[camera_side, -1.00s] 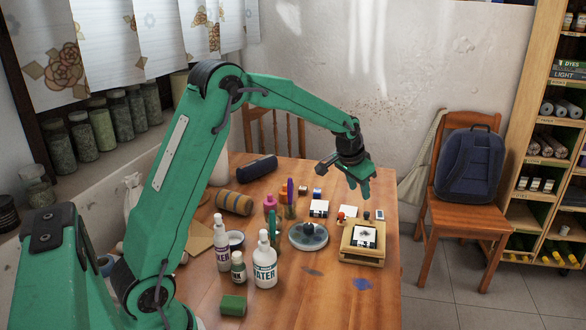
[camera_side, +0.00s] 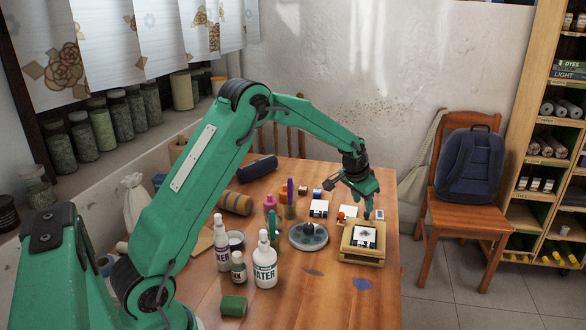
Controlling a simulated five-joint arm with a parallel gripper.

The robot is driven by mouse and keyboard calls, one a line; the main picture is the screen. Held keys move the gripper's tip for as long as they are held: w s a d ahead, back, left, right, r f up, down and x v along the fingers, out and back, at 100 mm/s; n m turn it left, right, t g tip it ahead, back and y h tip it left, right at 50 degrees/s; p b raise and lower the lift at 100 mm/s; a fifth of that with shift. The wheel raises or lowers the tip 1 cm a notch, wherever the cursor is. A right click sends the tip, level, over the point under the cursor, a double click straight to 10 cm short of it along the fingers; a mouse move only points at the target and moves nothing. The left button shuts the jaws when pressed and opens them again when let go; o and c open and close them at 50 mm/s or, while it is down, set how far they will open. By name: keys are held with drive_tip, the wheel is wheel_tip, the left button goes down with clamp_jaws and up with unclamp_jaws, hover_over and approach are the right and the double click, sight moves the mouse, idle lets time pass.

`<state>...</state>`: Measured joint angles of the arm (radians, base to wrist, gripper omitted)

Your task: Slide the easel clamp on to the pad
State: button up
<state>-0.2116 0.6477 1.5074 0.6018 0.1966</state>
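A small wooden easel (camera_side: 376,255) lies on the table's right side. A white pad with a dark mark (camera_side: 364,233) rests on it, with a dark strip (camera_side: 362,244) along its front edge. I cannot tell whether that strip is the easel clamp; no clamp stands out clearly elsewhere. My gripper (camera_side: 367,213) points down just behind the pad, near the easel's back edge, apparently above it. Its fingers are small and overlap in this view, so I cannot tell whether they are open or shut. Nothing clearly shows between them.
A small red item (camera_side: 341,215) and a white card (camera_side: 346,211) are close to my gripper's left. A blue-and-white block (camera_side: 380,214) is to its right. A round grey dish (camera_side: 308,238) stands left of the easel, and bottles (camera_side: 264,265) stand farther left. The front right tabletop is mostly clear.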

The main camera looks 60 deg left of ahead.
sight(363, 220)
drive_tip(key=shift+x, duration=2)
drive_tip(key=shift+d, duration=0.15)
clamp_jaws()
